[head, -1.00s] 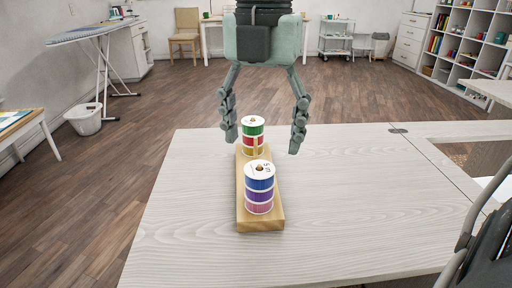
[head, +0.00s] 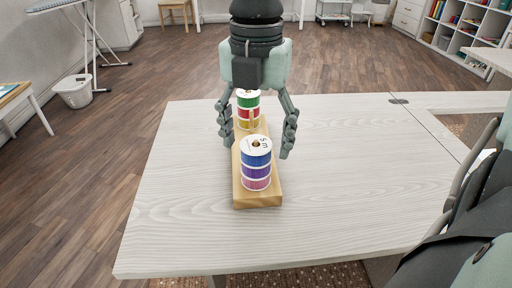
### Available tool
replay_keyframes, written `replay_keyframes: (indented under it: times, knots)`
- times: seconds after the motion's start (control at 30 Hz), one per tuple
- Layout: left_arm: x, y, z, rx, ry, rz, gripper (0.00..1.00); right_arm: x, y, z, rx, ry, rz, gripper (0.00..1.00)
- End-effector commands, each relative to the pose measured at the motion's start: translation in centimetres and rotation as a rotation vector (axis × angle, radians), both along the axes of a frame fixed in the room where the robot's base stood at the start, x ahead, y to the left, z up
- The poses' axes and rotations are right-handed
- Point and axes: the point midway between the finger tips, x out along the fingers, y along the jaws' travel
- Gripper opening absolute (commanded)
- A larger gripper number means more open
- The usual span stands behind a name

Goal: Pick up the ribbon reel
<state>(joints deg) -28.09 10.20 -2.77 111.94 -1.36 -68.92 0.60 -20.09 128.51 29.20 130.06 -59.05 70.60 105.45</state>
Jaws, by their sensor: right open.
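A wooden stand (head: 258,199) lies on the pale table and holds two stacks of ribbon reels. The near stack (head: 256,166) is blue, purple and pink with a white top. The far stack (head: 248,110) is green, red and yellow. My right gripper (head: 256,150) is open and empty, pointing down. Its fingers are spread to the left and right of the stand, around the space between the stacks. I see no contact with a reel. The hand partly hides the top of the far stack. My left gripper is not in view.
The pale wood table (head: 345,190) is bare on both sides of the stand. A dark grey padded shape fills the lower right corner. A white basket (head: 75,91) and an ironing board stand on the floor at left. Shelves (head: 462,35) stand at the back right.

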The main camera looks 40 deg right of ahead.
Motion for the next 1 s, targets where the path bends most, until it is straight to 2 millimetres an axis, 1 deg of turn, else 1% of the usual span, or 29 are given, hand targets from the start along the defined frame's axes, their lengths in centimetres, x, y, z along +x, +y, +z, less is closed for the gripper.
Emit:
replay_keyframes:
  times: [0.13,0.5,0.8,0.93,1.0]
  knots:
    - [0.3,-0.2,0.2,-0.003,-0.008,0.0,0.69,0.0,0.0,0.0,0.0,0.0,0.0,0.7]
    - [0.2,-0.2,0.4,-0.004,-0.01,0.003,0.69,0.0,0.0,0.0,0.0,0.0,0.0,0.24]
    - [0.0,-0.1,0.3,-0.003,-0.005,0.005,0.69,0.0,0.0,0.3,0.0,-0.001,-0.001,0.23]
    - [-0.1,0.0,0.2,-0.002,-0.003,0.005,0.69,0.1,0.0,1.1,-0.001,-0.003,-0.001,0.23]
    - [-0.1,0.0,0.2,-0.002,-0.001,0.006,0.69,0.1,0.0,2.0,-0.001,-0.005,0.0,0.23]
